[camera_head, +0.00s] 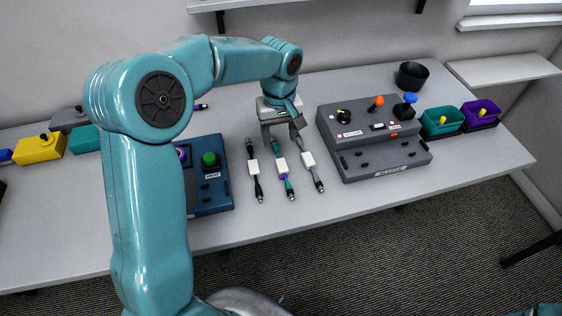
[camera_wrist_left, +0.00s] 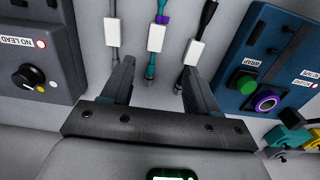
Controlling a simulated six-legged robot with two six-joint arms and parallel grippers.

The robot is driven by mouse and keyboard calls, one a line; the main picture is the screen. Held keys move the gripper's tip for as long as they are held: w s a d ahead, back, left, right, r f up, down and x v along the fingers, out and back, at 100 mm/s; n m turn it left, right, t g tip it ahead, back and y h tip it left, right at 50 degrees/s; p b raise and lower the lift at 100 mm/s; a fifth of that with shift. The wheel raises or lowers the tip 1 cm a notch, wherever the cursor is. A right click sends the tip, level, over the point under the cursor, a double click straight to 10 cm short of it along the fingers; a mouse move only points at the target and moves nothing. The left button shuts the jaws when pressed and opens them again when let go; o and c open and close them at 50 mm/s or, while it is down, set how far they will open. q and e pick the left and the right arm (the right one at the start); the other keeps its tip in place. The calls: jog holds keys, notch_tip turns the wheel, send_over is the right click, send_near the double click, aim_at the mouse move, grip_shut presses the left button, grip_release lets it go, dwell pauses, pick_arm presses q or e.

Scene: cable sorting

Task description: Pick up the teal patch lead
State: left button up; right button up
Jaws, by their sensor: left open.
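The teal patch lead (camera_head: 290,187) lies on the table as the middle one of three leads, with a white tag and a purple band. It also shows in the left wrist view (camera_wrist_left: 151,62), running down between the finger lines. My left gripper (camera_head: 282,141) is open and empty, pointing down at the lead's far end. In the wrist view its two fingers (camera_wrist_left: 158,75) stand to either side of the lead. The lead's far end is partly hidden by the gripper. My right gripper is out of view.
A black lead (camera_head: 256,183) lies left of the teal one and a grey lead (camera_head: 317,178) right of it. A blue box (camera_head: 212,195) with a green knob and a grey console (camera_head: 380,165) flank them.

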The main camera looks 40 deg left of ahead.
pick_arm(q)
send_over(282, 165)
jog(key=f, duration=0.5)
jog(key=shift+s+f, duration=0.2)
jog(key=shift+f, duration=0.05)
jog(key=shift+s+a+f, duration=0.1)
jog(key=shift+s+f, duration=0.05)
jog(key=shift+f, duration=0.35)
jog(key=f, duration=0.1)
jog(key=f+p, duration=0.1)
jog(key=f, duration=0.2)
jog(key=shift+w+f+p, duration=0.3)
jog(key=shift+w+f, duration=0.1)
jog(key=shift+s+f, duration=0.1)
jog(key=shift+f, duration=0.05)
jog(key=c, duration=0.4)
grip_shut()
